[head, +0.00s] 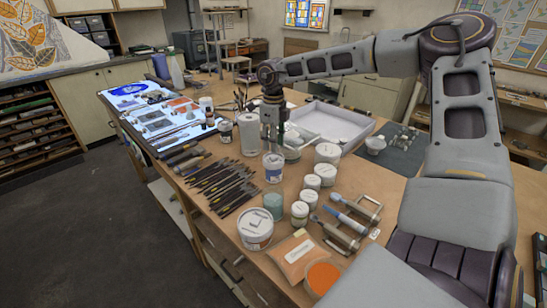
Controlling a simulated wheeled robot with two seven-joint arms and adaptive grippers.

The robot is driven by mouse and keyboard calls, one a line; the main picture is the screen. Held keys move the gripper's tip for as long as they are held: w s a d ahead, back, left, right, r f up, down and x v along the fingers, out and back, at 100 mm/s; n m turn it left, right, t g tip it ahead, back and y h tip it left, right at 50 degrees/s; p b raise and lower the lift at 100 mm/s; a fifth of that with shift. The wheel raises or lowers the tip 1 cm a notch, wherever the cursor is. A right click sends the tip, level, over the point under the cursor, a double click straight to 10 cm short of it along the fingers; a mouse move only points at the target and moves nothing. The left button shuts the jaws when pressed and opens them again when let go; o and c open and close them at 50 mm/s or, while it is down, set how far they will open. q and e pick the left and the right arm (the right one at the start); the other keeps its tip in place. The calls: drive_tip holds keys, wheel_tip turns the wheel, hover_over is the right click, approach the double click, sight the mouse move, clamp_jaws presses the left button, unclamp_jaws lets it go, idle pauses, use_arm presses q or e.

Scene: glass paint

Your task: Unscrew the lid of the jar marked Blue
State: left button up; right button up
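A small white jar (273,172) with a blue label stands on the wooden table, below my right gripper. The label's writing is too small to read. Its pale lid (273,158) is on top. My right gripper (273,145) points straight down above this lid, its two fingers apart with a gap between them. The fingertips are close to the lid; I cannot tell whether they touch it. My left gripper is not in view.
A row of dark tools (222,183) lies left of the jar. Several white-lidded jars (312,182) stand to its right. A large white tub (255,228) and a teal jar (272,204) are nearer. A white tray (333,124) lies behind.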

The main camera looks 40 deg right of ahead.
sight(274, 157)
drive_tip(key=shift+f+m, duration=0.15)
drive_tip(key=shift+m, duration=1.25)
drive_tip(key=shift+f+m+p, duration=0.15)
drive_tip(key=shift+m+p, duration=0.25)
drive_tip(key=shift+m, duration=1.5)
drive_tip(key=shift+f+b, duration=1.1)
drive_tip(key=shift+b, duration=0.05)
wheel_tip(274, 157, down, 2)
drive_tip(key=shift+f+b, duration=0.15)
drive_tip(key=shift+b, duration=1.05)
drive_tip(key=shift+s+f, duration=0.15)
drive_tip(key=shift+s+a+f+b, duration=0.2)
drive_tip(key=shift+f+b, duration=0.25)
drive_tip(key=shift+b, duration=0.15)
drive_tip(key=shift+s+f, duration=0.15)
drive_tip(key=shift+f, duration=0.15)
drive_tip(key=shift+d+f, duration=0.1)
drive_tip(key=o, duration=0.5)
drive_tip(key=shift+w, duration=0.3)
drive_tip(key=c, duration=0.9)
drive_tip(key=shift+c, duration=1)
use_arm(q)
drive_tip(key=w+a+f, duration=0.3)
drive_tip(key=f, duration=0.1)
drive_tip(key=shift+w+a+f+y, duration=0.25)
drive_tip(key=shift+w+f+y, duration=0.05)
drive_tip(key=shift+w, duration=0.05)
